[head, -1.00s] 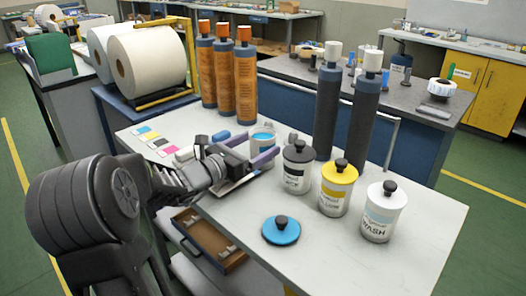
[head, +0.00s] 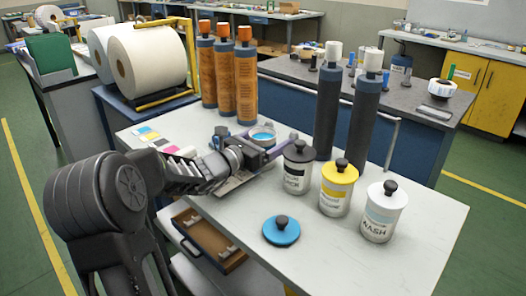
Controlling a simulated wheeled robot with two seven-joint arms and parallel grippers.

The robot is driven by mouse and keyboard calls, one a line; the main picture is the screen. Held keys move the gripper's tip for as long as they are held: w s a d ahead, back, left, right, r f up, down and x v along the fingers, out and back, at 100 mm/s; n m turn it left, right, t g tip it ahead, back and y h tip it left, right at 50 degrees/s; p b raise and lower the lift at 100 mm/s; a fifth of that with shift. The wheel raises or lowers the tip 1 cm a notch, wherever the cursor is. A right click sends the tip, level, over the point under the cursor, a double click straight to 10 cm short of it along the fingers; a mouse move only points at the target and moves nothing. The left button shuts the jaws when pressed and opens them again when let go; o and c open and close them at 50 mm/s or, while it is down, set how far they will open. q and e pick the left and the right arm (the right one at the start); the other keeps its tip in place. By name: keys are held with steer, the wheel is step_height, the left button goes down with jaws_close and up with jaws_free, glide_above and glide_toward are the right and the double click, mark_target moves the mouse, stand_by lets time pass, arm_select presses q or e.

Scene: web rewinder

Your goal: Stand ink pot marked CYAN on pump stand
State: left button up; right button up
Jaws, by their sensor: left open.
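The open pot of cyan ink (head: 263,133) stands on the white table, its rim and blue ink showing; its label is hidden by my gripper. My left gripper (head: 269,142) is open at the pot, with one finger along its near right side. The other finger is mostly hidden, and I cannot tell whether either touches. A blue lid with a black knob (head: 281,230) lies at the table's front. I cannot clearly make out a pump stand; a flat grey plate (head: 232,184) shows partly under my gripper. My right gripper is not in view.
Lidded pots in black (head: 298,167), yellow (head: 337,187) and white (head: 383,212) stand right of my gripper. Two tall dark rollers (head: 327,110) and several orange-wrapped cylinders (head: 245,80) stand behind. Colour cards (head: 160,142) lie left. The table's front right is clear.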

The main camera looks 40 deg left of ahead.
arm_select(q)
steer(key=shift+c, duration=0.6)
jaws_close()
stand_by(0.6)
steer(key=shift+r, duration=0.1)
step_height(320, 180, up, 10)
steer(key=shift+f+p, duration=0.1)
steer(key=shift+p, duration=0.95)
